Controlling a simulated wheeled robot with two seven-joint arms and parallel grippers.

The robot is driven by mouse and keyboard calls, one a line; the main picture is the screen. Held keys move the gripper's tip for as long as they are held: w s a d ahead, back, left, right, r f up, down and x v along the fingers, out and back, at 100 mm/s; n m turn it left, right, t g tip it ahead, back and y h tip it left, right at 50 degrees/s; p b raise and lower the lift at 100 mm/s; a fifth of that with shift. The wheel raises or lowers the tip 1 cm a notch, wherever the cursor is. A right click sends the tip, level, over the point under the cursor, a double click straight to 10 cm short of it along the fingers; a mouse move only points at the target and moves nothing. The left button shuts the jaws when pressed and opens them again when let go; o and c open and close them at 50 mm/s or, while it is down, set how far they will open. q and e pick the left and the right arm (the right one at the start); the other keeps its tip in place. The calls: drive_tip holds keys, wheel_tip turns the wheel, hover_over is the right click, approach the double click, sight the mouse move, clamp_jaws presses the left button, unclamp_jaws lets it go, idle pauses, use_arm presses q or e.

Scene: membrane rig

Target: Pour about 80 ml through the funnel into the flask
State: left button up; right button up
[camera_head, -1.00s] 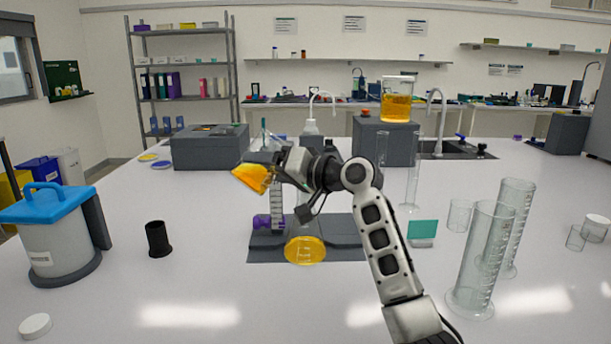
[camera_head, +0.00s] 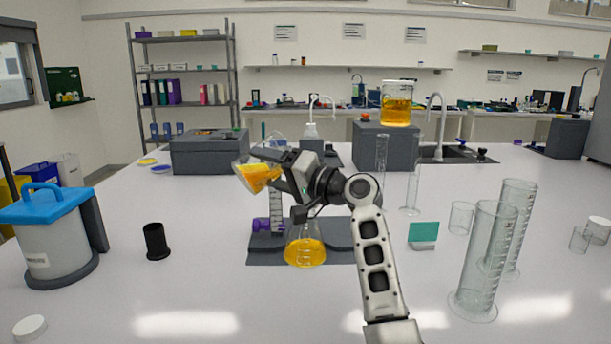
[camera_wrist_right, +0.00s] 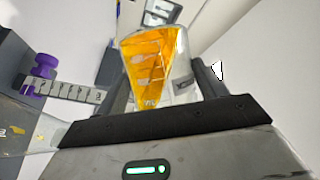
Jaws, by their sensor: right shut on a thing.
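My right gripper (camera_head: 283,174) is shut on a clear glass beaker (camera_head: 243,166) of orange liquid and holds it tilted, mouth toward the left, above the bench. In the right wrist view the beaker (camera_wrist_right: 152,72) sits between the two fingers of my right gripper (camera_wrist_right: 163,88). A conical flask (camera_head: 304,253) with orange liquid stands on the dark grey base, below and slightly right of my gripper. I cannot make out the funnel; my gripper and arm cover the area above the flask neck. No falling stream is clear. My left gripper is not in view.
A graduated strip (camera_head: 277,212) with a purple clamp (camera_head: 262,224) stands beside the flask on the dark base (camera_head: 268,257). Tall glass cylinders (camera_head: 478,270) stand at right, a black cup (camera_head: 156,241) and blue-lidded container (camera_head: 48,245) at left.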

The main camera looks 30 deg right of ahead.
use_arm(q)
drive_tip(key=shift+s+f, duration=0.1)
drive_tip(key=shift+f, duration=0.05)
use_arm(e)
drive_tip(key=shift+d, duration=0.25)
drive_tip(key=shift+d, duration=0.15)
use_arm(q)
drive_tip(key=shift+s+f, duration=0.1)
use_arm(e)
drive_tip(key=shift+w+d, duration=0.1)
drive_tip(key=shift+d, duration=0.3)
drive_tip(key=shift+d+r+m, duration=0.1)
drive_tip(key=shift+d+m, duration=0.05)
drive_tip(key=shift+m, duration=0.15)
idle(0.3)
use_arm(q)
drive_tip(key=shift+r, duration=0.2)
use_arm(e)
drive_tip(key=shift+d+r+m+t, duration=0.1)
drive_tip(key=shift+r+m+t, duration=0.25)
drive_tip(key=shift+m, duration=0.25)
idle(1.8)
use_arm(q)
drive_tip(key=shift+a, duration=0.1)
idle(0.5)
